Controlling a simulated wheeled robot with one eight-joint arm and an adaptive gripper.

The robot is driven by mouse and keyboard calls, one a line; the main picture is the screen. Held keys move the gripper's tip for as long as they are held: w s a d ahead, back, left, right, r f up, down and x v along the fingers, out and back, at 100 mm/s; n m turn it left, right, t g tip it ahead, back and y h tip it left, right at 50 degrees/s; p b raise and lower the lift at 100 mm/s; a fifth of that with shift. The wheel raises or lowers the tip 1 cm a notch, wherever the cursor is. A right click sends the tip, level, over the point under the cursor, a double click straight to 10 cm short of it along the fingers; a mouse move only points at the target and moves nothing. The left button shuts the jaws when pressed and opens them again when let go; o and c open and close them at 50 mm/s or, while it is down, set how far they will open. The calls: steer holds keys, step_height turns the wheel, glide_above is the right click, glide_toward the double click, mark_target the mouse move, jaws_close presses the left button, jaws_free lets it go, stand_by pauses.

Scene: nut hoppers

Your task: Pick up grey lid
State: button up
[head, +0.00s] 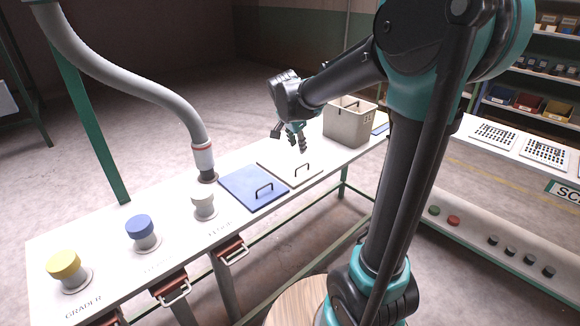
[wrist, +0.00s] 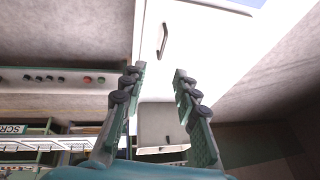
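A pale grey-white flat lid (head: 275,170) with a dark loop handle (head: 301,169) lies on the white table, between a blue lid (head: 245,190) and a grey box. My gripper (head: 290,141) is above and slightly behind this pale lid, fingers pointing down. In the wrist view my gripper (wrist: 158,71) is open and empty, its two fingers apart. The pale lid (wrist: 200,40) and its handle (wrist: 163,40) show beyond the fingertips, apart from them.
The grey box (head: 348,126) stands right of the pale lid and shows between my fingers in the wrist view (wrist: 155,120). Yellow (head: 63,264), blue (head: 139,227) and grey (head: 203,200) knobs line the table's left. A flexible hose (head: 150,85) hangs over the table.

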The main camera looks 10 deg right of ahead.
glide_above(301, 167)
steer(key=s, duration=0.2)
steer(key=f, duration=0.8)
steer(key=shift+s+a, duration=0.15)
steer(key=shift+a, duration=0.25)
steer(key=shift+x, duration=2.6)
steer(key=shift+a, duration=0.15)
steer(key=shift+r, duration=0.1)
jaws_close()
